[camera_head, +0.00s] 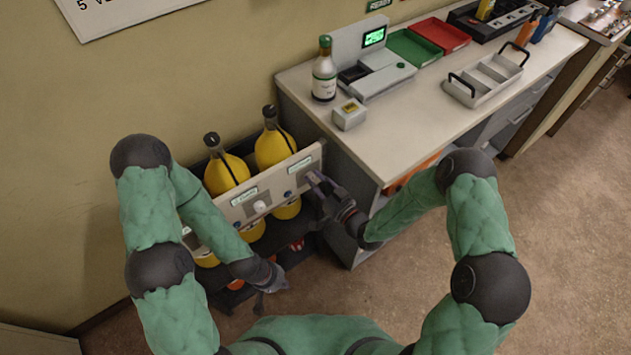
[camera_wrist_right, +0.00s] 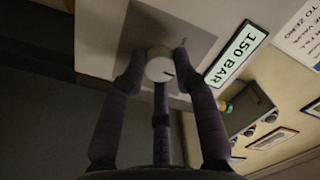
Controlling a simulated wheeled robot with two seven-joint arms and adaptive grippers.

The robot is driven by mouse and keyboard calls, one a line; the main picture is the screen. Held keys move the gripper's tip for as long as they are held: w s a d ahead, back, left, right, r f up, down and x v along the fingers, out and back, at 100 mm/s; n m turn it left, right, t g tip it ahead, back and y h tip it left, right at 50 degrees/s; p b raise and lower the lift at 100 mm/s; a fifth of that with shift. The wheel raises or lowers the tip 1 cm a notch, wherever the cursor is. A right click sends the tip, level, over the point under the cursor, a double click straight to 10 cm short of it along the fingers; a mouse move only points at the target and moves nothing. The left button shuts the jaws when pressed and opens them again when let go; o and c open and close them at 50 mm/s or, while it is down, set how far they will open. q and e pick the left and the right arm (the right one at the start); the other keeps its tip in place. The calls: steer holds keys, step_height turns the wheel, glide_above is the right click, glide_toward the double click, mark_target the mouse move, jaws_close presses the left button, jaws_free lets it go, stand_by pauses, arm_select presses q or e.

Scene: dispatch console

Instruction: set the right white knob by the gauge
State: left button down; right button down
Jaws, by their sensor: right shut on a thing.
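The right white knob (camera_wrist_right: 160,66) shows in the right wrist view, on a grey square of the pale panel, with a dark mark on its face. My right gripper (camera_head: 316,183) is at the panel's right end, its fingers closed around this knob; in the head view the gripper hides it. A label (camera_wrist_right: 236,53) beside it reads "150 BAR".
The white panel (camera_head: 226,209) carries another white knob (camera_head: 260,206). Yellow bottles (camera_head: 275,147) stand behind it in a dark rack. Right of it is a desk (camera_head: 400,135) with a glass bottle (camera_head: 324,70), a small box (camera_head: 349,114) and a grey tray (camera_head: 485,77).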

steer(key=m, duration=0.6)
steer(key=m+p, duration=0.1)
steer(key=m, duration=0.4)
steer(key=shift+s+a+f+m+t, duration=0.1)
steer(key=shift+f+m+t, duration=0.05)
steer(key=shift+m+t, duration=0.25)
stand_by(0.4)
steer(key=c, duration=1)
jaws_free()
steer(key=shift+o, duration=0.2)
steer(key=v, duration=1.2)
